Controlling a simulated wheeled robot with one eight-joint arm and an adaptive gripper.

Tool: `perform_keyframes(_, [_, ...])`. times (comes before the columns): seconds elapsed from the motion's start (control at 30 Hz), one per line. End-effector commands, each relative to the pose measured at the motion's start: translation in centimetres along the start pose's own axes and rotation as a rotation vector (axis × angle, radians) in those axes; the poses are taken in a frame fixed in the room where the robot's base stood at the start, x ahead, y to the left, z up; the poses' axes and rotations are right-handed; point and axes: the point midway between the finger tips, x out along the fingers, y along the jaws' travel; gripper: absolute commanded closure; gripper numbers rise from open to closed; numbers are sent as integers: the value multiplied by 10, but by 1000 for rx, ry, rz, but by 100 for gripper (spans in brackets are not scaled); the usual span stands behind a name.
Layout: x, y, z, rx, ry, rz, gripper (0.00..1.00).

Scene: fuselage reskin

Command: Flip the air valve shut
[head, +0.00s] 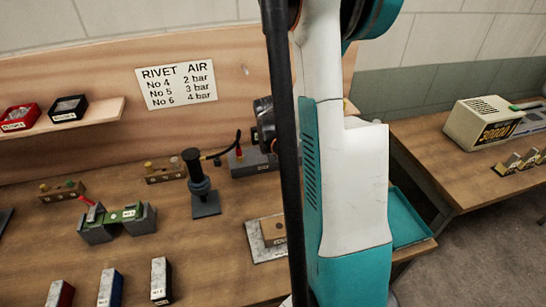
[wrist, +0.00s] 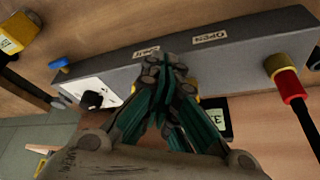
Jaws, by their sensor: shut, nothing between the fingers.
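The grey air box (wrist: 235,45) runs across the wrist view, with an OPEN label (wrist: 209,37) and a second small label (wrist: 146,52) to its left that I read only poorly. My gripper (wrist: 165,70) is shut and empty, its fingertips in front of the box just below these labels. The valve lever is not clearly seen; my fingers cover that part, and only a small yellow bit (wrist: 194,100) shows beside them. I cannot tell whether the fingers touch it. In the head view the air box (head: 250,163) is partly behind my arm, which hides my gripper.
A black knob (wrist: 92,99) on a white plate and a blue knob (wrist: 61,63) are at the box's left. A brass fitting with a red collar (wrist: 291,88) and black hose is at its right. A black stand (head: 204,190) and wooden block (head: 272,230) are nearby.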

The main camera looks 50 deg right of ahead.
Motion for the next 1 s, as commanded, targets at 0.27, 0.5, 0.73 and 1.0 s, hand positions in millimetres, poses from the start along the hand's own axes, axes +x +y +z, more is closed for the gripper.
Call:
perform_keyframes(0.27, [7, 12, -14, -234, 0, -95, 100])
perform_keyframes(0.5, [9, 14, -23, -341, 0, -137, 100])
perform_keyframes(0.73, [9, 14, -23, -340, -1, -136, 100])
perform_keyframes(1.0, [9, 4, -22, -342, -1, -135, 100])
